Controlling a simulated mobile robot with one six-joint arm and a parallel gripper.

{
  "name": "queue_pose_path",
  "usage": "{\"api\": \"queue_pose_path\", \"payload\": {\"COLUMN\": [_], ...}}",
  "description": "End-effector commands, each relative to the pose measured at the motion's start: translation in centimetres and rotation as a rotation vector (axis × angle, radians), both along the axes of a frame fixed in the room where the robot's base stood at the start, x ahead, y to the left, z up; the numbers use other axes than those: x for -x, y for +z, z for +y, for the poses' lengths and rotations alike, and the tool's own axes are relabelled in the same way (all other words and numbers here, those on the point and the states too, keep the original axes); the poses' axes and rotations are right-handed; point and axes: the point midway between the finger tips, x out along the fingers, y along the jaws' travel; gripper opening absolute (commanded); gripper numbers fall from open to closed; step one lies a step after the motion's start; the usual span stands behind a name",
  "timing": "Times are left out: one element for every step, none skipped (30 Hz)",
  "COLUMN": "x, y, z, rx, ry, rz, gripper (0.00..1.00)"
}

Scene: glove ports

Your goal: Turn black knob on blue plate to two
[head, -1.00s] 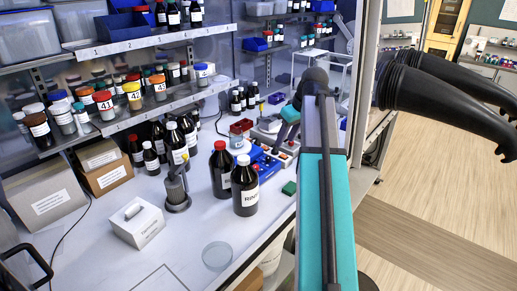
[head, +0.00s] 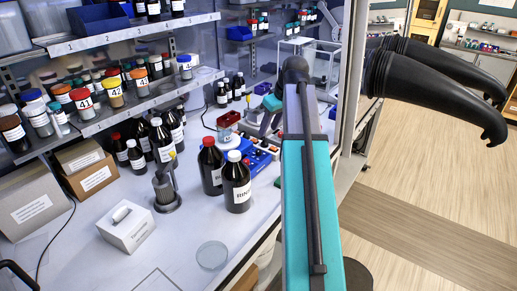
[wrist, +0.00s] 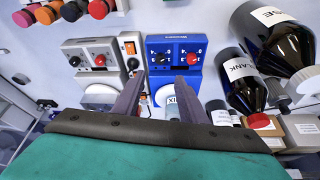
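The blue plate (wrist: 174,62) is the front of a blue hotplate-like device, with a black knob (wrist: 161,59) on its left and a red knob (wrist: 193,59) on its right. Small marks ring each knob, too small to read for certain. My gripper (wrist: 162,84) is open and empty in the wrist view. Its two fingers lie in front of the lower part of the device, apart from the black knob in the picture. In the head view the blue device (head: 259,159) sits on the bench behind the dark bottles, and its knobs are too small to make out.
A grey device (wrist: 90,60) with black and red knobs stands left of the blue one. Dark bottles (wrist: 242,82) stand close on its right; one dark bottle (head: 237,185) also shows in the head view. Shelves (head: 130,45) of jars and bottles overhang the bench's left side.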

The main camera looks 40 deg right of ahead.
Motion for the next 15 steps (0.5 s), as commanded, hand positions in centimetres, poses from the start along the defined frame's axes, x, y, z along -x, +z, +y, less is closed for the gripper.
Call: {"api": "queue_pose_path", "payload": {"x": [-0.1,-0.2,-0.3,-0.4,-0.5,-0.7,-0.8,-0.9,-1.1,-1.2,-1.3,-1.5,-1.6,-1.7,-1.8], "y": [-0.3,-0.5,-0.8,-1.1,-1.3,-1.6,-1.9,-2.2,-2.6,-2.9,-3.1,-3.5,-3.8,-4.1,-4.4], "z": [0.1,0.1,0.1,0.2,0.2,0.2,0.2,0.3,0.3,0.3,0.3,0.3,0.4,0.4,0.4], "rx": [-0.001,-0.001,-0.002,-0.002,-0.001,-0.001,0.000,-0.001,-0.002,-0.002,-0.001,-0.001,-0.001,-0.001,-0.001], "ry": [0.000,0.000,0.001,0.001,0.002,0.002,0.001,0.002,0.002,0.002,0.002,0.002,0.002,0.002,0.002], "rz": [0.001,0.001,0.002,0.002,0.002,0.002,0.001,0.002,0.002,0.003,0.002,0.001,0.002,0.002,0.003], "gripper": [0.38,0.38,0.38,0.38,0.38,0.38,0.38,0.38,0.38,0.38,0.38,0.38,0.38,0.38,0.38]}}
